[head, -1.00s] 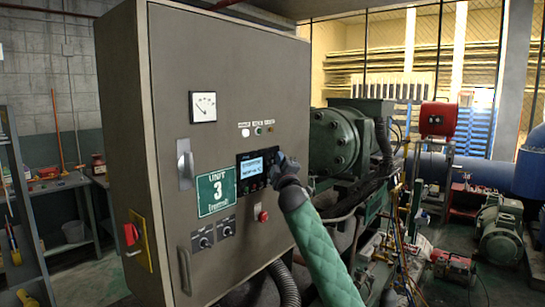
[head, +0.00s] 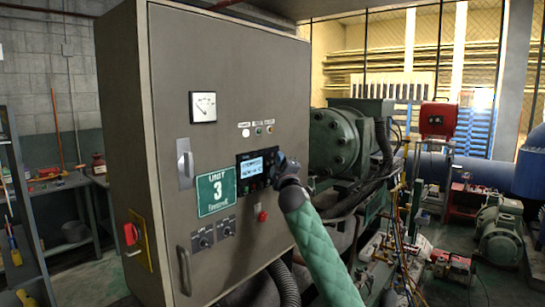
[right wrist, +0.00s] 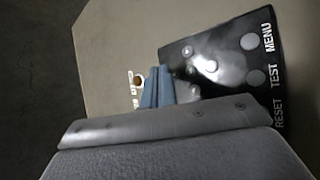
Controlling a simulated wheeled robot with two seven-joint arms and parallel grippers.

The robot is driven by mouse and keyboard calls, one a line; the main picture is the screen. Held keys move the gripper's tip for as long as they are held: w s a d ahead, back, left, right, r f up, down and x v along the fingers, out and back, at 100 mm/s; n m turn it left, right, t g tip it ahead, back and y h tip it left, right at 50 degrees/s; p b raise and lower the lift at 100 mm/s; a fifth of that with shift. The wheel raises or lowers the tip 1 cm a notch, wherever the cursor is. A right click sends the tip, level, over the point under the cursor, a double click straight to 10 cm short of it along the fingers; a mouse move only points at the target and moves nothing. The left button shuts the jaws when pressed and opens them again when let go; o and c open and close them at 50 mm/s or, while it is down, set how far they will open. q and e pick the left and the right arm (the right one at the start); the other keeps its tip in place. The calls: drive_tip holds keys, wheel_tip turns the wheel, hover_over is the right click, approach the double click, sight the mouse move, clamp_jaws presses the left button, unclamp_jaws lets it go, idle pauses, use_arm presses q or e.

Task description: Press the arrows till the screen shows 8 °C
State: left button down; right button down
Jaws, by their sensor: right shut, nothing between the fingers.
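The control panel (head: 243,171) is a black unit on the front of a grey cabinet. Its lit screen (head: 252,167) shows lines of text too small to read. The panel also fills the right of the right wrist view (right wrist: 228,60), with round buttons (right wrist: 205,60) and the words RESET, TEST and MENU. My right gripper (head: 281,160) is at the panel's right edge in the head view. Its fingers (right wrist: 157,82) are shut and empty, their tips beside the panel's edge in the wrist view; I cannot tell if they touch. My left gripper is not in view.
The cabinet (head: 225,85) carries a gauge (head: 203,107), a green UNIT 3 sign (head: 216,191), a red button (head: 262,216) and a door handle (head: 184,270). A green compressor (head: 335,140) and hoses stand to the right. Shelves (head: 20,230) stand at the left.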

drive_tip(key=shift+a, duration=0.15)
drive_tip(key=shift+w+a, duration=0.2)
drive_tip(key=shift+a, duration=0.05)
idle(0.4)
drive_tip(key=shift+w+a+b, duration=0.2)
drive_tip(key=shift+a+b, duration=0.05)
drive_tip(key=shift+b, duration=0.1)
idle(0.6)
drive_tip(key=shift+d, duration=0.1)
idle(0.3)
drive_tip(key=shift+s+d+p, duration=0.3)
drive_tip(key=shift+s+d, duration=0.15)
drive_tip(key=shift+d, duration=0.1)
